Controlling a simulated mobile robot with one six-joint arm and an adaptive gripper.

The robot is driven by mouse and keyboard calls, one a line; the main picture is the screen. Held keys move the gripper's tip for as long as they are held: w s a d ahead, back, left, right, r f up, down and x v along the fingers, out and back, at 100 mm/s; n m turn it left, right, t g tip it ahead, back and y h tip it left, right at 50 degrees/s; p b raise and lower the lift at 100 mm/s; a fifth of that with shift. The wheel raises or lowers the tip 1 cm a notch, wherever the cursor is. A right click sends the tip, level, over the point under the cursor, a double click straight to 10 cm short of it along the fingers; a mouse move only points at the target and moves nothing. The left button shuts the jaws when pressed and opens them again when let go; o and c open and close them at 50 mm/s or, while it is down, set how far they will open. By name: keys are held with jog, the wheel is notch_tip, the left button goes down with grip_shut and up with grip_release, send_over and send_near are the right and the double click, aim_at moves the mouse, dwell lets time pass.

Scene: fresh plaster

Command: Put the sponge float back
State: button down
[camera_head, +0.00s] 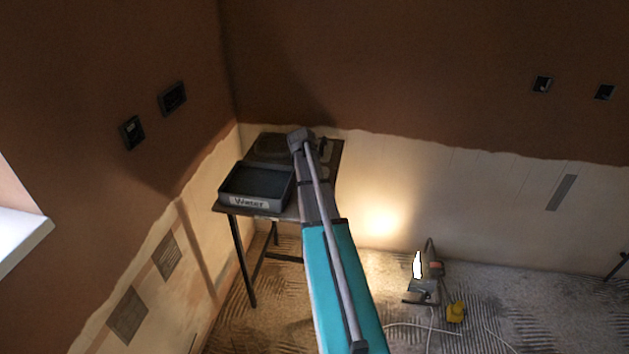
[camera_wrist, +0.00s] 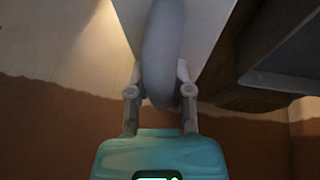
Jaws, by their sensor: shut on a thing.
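In the wrist view my gripper (camera_wrist: 160,82) is shut on a thick grey curved handle (camera_wrist: 166,35), with one finger on each side. A pale flat board (camera_wrist: 204,22) shows behind the handle; together they look like the sponge float, though its sponge face is hidden. In the head view my teal arm reaches to a small dark table (camera_head: 334,160) in the corner. My gripper and the float are hidden there behind the arm. A dark tray (camera_head: 250,201) labelled "Water" stands on the table's front left.
A dark low shape (camera_head: 268,147) lies at the table's back. In the wrist view, the tray's edge (camera_wrist: 283,82) is close on the right. Brown plastered walls meet behind the table. A work lamp (camera_head: 421,290), a yellow object (camera_head: 455,312) and cables lie on the floor at right.

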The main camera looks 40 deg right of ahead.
jog(key=shift+w+f+b, duration=0.15)
jog(key=shift+f+b, duration=1.15)
jog(key=shift+f, duration=0.25)
jog(key=shift+f+b, duration=0.4)
jog(key=c, duration=0.5)
grip_release()
jog(key=shift+r, duration=0.1)
jog(key=p+v, duration=0.2)
jog(key=shift+r+p, duration=0.4)
jog(key=p+v, duration=1)
jog(key=v, duration=0.1)
jog(key=shift+a+r, duration=0.1)
jog(key=shift+a, duration=0.1)
